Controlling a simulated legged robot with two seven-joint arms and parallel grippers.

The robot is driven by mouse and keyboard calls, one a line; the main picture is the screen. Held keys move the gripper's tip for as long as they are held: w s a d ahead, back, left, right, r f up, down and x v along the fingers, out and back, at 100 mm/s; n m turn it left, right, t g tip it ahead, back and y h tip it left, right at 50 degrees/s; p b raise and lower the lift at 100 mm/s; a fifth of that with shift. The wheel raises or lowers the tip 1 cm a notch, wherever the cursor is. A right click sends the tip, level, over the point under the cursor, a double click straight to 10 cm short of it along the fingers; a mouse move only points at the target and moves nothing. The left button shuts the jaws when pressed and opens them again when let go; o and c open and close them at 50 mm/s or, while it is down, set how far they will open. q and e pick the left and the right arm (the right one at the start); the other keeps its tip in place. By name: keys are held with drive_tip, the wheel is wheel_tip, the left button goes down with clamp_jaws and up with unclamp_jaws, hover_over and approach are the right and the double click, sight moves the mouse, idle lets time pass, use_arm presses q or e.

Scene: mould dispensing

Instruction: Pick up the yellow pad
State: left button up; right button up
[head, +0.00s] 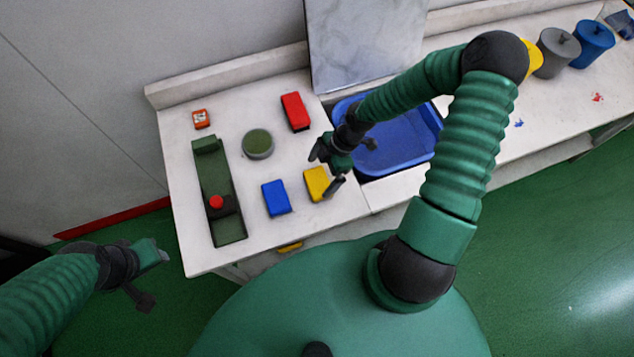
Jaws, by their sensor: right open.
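The yellow pad (316,183) is a small block lying on the white worktop, near its front edge and just left of the blue basin. My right gripper (325,168) is over the pad, open, with its fingers partly covering the pad's right side. I cannot tell whether the fingers touch it. My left gripper (150,272) is off the left end of the worktop, above the green floor, away from the pad. Its jaw opening is unclear.
A blue pad (276,198) lies just left of the yellow one. A red pad (295,112), a round green dish (258,144), an orange box (201,119) and a green device with a red knob (217,203) share the worktop. The blue basin (408,160) is right.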

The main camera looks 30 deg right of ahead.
sight(318, 181)
drive_tip(key=x, duration=0.4)
drive_tip(key=shift+s+f, duration=0.1)
drive_tip(key=shift+s, duration=0.25)
drive_tip(key=shift+w+d+f, duration=0.15)
drive_tip(key=shift+f, duration=0.1)
drive_tip(key=shift+c, duration=1.4)
drive_tip(key=c, duration=0.9)
use_arm(q)
drive_tip(key=shift+s+r, duration=0.15)
drive_tip(key=shift+r, duration=0.25)
use_arm(e)
drive_tip(key=shift+o, duration=0.2)
drive_tip(key=shift+r, duration=0.15)
